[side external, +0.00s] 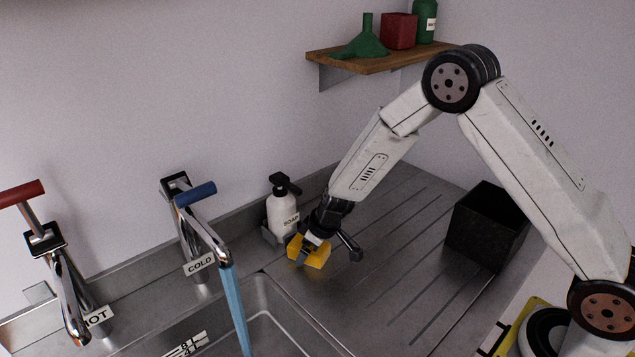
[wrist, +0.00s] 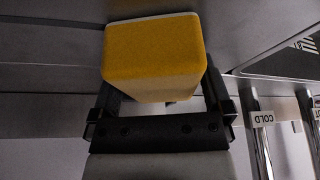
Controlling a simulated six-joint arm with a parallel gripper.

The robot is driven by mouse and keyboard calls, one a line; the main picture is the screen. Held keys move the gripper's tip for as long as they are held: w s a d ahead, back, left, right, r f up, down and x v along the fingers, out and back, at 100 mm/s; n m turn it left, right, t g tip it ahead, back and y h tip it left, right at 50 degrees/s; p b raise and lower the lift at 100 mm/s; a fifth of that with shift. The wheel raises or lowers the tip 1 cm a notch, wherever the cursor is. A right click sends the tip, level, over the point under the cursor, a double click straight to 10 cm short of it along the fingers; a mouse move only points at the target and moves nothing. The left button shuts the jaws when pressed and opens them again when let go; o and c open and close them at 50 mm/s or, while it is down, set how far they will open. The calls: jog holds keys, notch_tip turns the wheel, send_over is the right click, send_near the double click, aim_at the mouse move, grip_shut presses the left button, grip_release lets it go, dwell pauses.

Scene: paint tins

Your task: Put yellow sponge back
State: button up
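The yellow sponge (side external: 312,257) is a block with a pale edge on its far side. It is between the fingers of my gripper (side external: 308,248), low over the steel drainboard, just right of the soap bottle. I cannot tell whether it touches the surface. In the wrist view the sponge (wrist: 153,52) fills the space between the two dark fingers of my gripper (wrist: 158,92), which press at its sides. The fingertips are partly hidden behind the sponge.
A white soap bottle (side external: 282,213) stands close left of my gripper. The cold tap (side external: 187,225) pours blue water into the sink (side external: 275,300); the hot tap (side external: 62,275) is further left. A black bin (side external: 486,226) stands right. A shelf (side external: 375,62) holds green and red items.

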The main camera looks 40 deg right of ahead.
jog(key=shift+r, duration=0.2)
jog(key=v, duration=1.2)
dwell(0.4)
dwell(0.5)
jog(key=s+d+r+m+g+h, duration=0.1)
jog(key=s+d+m, duration=0.2)
jog(key=s, duration=1.5)
jog(key=shift+s+m+g+h, duration=0.2)
jog(key=shift+m+g+h, duration=0.15)
jog(key=shift+m, duration=0.35)
jog(key=shift+d, duration=0.15)
